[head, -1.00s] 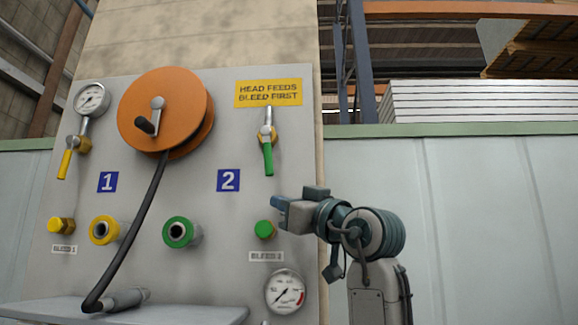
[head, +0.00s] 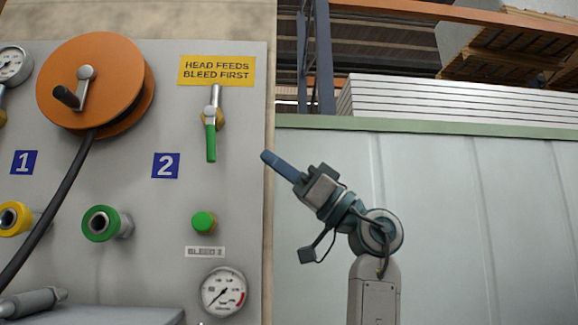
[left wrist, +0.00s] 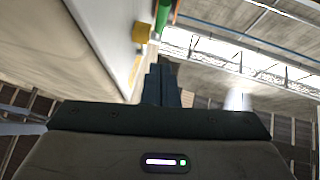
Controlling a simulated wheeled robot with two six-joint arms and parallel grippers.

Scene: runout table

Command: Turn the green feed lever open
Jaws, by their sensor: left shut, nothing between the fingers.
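The green feed lever (head: 211,141) hangs straight down from its brass valve on the grey panel, below the yellow "HEAD FEEDS BLEED FIRST" sign (head: 217,71). In the left wrist view the green lever (left wrist: 163,14) shows at the top, just beyond my fingertips and partly cut off by the frame edge. My left gripper (head: 266,157) is shut and empty. It points up and left, to the right of the lever and apart from it, near the panel's right edge. My right gripper is not in view.
A green bleed knob (head: 204,222) and a pressure gauge (head: 224,291) sit below the lever. An orange hose reel (head: 95,84) with a black hose is on the left, above a green coupling (head: 101,223). Space right of the panel is open before a pale wall.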

